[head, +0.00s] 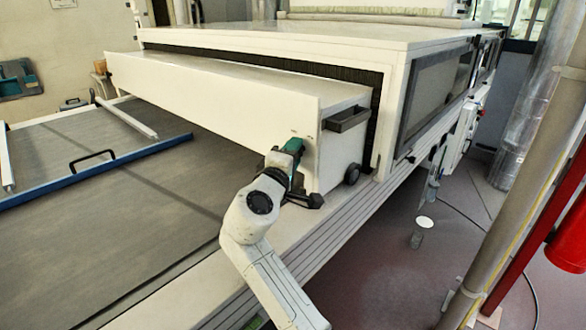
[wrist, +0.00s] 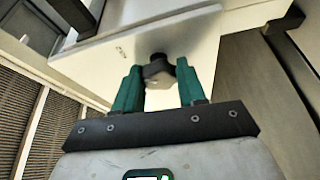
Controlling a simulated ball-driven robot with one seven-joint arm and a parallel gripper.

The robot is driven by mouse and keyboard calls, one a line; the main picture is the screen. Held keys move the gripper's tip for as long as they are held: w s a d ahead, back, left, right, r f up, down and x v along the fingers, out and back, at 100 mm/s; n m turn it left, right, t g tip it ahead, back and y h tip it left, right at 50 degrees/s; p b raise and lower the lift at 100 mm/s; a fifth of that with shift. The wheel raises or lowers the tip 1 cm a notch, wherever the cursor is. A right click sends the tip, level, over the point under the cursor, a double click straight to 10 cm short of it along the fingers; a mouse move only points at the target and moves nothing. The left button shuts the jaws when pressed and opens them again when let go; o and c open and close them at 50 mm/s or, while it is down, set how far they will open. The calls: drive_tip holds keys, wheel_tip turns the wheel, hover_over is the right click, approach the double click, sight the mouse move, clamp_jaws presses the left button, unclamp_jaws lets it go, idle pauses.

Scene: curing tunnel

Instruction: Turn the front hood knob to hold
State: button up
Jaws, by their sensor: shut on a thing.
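The front hood (head: 215,92) is a long white box at the mouth of the white tunnel. My gripper (head: 297,146) is at the near face of the hood, close to its right end; its green fingers hide the knob in the head view. In the wrist view the dark knob (wrist: 158,69) stands out from the white panel, between the two green fingers of my gripper (wrist: 159,76). The fingers are shut on the knob from both sides. The small marks beside the knob are too small to read, so I cannot tell its setting.
A black handle (head: 347,118) juts from the hood's end, with a black round wheel or knob (head: 352,174) below it. A blue bar (head: 100,170) with a black handle crosses the grey belt. A silver duct (head: 530,110) and red cylinder (head: 570,240) stand right.

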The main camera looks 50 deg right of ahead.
drive_tip(key=shift+f+m+b, duration=0.1)
drive_tip(key=shift+m+b, duration=0.3)
drive_tip(key=shift+b, duration=0.1)
drive_tip(key=o, duration=1.1)
drive_tip(key=shift+c, duration=0.2)
drive_tip(key=shift+a, duration=0.1)
drive_tip(key=v, duration=1)
drive_tip(key=shift+s+a+f, duration=0.2)
drive_tip(key=shift+s+a, duration=0.05)
drive_tip(key=shift+a, duration=0.05)
